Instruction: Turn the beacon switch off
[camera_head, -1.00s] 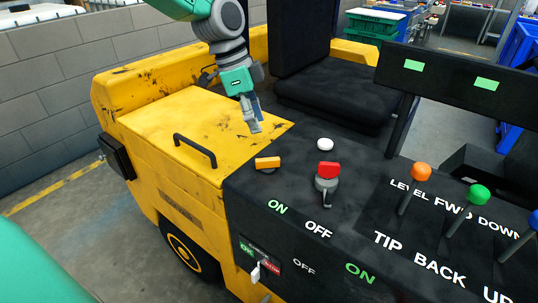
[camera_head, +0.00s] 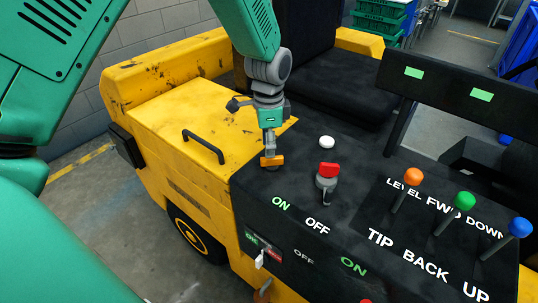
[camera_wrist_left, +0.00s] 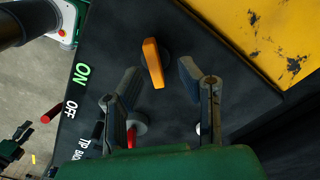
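An orange rotary knob (camera_head: 272,161), which looks like the beacon switch, sits on the black console top near the green ON and white OFF lettering. Its bar lies roughly left to right in the head view. My left gripper (camera_head: 269,149) points down right over the knob and partly covers it. In the left wrist view the orange knob (camera_wrist_left: 153,62) shows between the two spread, empty fingers. I cannot tell whether a finger touches it. My right gripper is not in view.
A red knob (camera_head: 328,170) on a grey switch and a white button (camera_head: 326,142) stand close to the right. Orange, green (camera_head: 465,201) and blue levers rise farther right. A black handle (camera_head: 204,146) stands on the yellow cover (camera_head: 165,120) at the left.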

